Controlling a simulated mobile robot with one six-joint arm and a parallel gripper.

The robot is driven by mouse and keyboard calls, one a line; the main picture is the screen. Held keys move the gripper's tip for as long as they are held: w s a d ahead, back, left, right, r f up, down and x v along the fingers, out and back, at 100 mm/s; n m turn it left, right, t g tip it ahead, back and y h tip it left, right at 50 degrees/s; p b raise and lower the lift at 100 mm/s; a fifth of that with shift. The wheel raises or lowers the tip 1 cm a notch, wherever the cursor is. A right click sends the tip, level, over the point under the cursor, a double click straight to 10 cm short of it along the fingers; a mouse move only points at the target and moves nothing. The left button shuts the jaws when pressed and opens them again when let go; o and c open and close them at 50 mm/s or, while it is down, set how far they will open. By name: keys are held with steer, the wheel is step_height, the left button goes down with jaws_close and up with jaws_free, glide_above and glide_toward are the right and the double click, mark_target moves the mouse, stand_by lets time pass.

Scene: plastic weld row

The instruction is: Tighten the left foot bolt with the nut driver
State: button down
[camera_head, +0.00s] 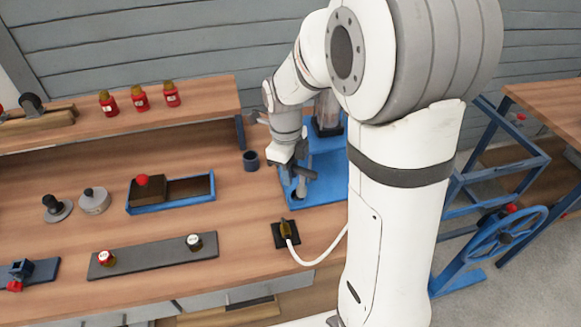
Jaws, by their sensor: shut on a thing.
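My gripper (299,173) points down over the front left part of a blue base plate (325,192) on the wooden bench. It is shut on a grey upright tool, which I take to be the nut driver (301,188); only a short part of it shows. The tool's lower end is at or just above the blue base; I cannot tell if it touches. The left foot bolt is not visible, hidden by the gripper and tool. A grey upright machine part (327,112) stands at the back of the base, partly behind my arm.
A small dark cup (251,161) stands left of the base. A brass-coloured tool (287,229) with a white hose sits on a black pad in front. A blue tray (172,207) with a red-knobbed block and a dark strip (150,256) with two jars lie left. My arm hides the right side.

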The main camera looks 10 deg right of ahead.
steer(key=n, duration=0.2)
steer(key=s+n, duration=0.1)
steer(key=n, duration=0.1)
steer(key=shift+n, duration=0.3)
steer(key=n, duration=0.2)
steer(key=s+n, duration=0.1)
steer(key=n, duration=0.1)
steer(key=shift+s+t+h, duration=0.1)
steer(key=shift+t+h, duration=0.2)
steer(key=n, duration=0.3)
steer(key=s+n, duration=0.1)
steer(key=n, duration=0.1)
steer(key=shift+s+n, duration=0.1)
steer(key=shift+n, duration=0.3)
steer(key=n, duration=0.2)
steer(key=s+n, duration=0.1)
steer(key=n, duration=0.1)
steer(key=shift+n+t, duration=0.3)
steer(key=shift+t, duration=0.1)
steer(key=shift+w+f, duration=0.1)
steer(key=shift+f, duration=0.15)
steer(key=shift+f+b, duration=0.8)
steer(key=shift+b, duration=0.1)
